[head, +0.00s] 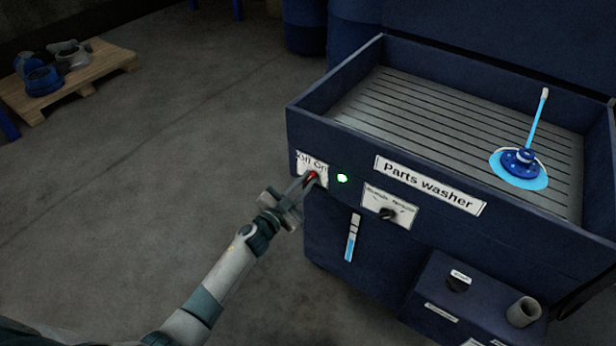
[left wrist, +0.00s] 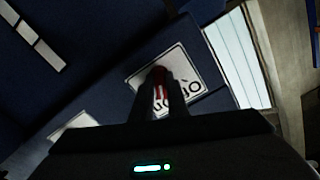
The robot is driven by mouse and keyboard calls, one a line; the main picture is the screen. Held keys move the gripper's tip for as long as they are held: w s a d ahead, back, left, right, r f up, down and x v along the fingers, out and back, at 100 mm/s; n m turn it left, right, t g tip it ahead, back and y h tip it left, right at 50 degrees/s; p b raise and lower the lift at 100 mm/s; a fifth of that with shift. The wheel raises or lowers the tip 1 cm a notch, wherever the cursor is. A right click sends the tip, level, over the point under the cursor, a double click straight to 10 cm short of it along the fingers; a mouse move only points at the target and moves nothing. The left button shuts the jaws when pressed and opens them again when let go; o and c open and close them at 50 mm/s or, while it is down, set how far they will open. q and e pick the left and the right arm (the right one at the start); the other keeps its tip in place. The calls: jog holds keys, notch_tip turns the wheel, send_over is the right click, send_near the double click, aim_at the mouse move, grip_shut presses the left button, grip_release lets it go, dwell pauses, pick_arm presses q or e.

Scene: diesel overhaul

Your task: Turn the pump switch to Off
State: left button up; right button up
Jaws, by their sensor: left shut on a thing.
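The pump switch is a red knob (head: 312,175) on a white plate (head: 301,163) marked Off and On, at the left end of the parts washer's (head: 430,188) blue front. My left gripper (head: 307,181) is at the plate with its fingers shut on the red knob. In the left wrist view the red knob (left wrist: 159,78) shows between the dark fingers, against the white plate (left wrist: 188,62). The fingers hide part of the knob and the lettering, so its exact setting is hard to read. A green light (head: 343,178) glows right of the plate. My right gripper is not in view.
A second labelled plate with a black knob (head: 388,213) sits right of the green light, above a blue level gauge (head: 352,237). A pallet (head: 85,75) stands far left; floor between is clear.

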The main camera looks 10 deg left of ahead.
pick_arm(q)
jog(key=n+p, duration=0.2)
jog(key=n, duration=0.2)
jog(key=shift+r, duration=0.15)
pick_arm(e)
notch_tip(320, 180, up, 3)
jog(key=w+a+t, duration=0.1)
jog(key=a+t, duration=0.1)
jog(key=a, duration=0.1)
pick_arm(q)
jog(key=n+p, duration=0.4)
jog(key=n, duration=0.5)
jog(key=shift+a, duration=0.15)
jog(key=shift+f+n, duration=0.3)
jog(key=shift+n, duration=0.3)
jog(key=o, duration=1.5)
jog(key=shift+r, duration=0.1)
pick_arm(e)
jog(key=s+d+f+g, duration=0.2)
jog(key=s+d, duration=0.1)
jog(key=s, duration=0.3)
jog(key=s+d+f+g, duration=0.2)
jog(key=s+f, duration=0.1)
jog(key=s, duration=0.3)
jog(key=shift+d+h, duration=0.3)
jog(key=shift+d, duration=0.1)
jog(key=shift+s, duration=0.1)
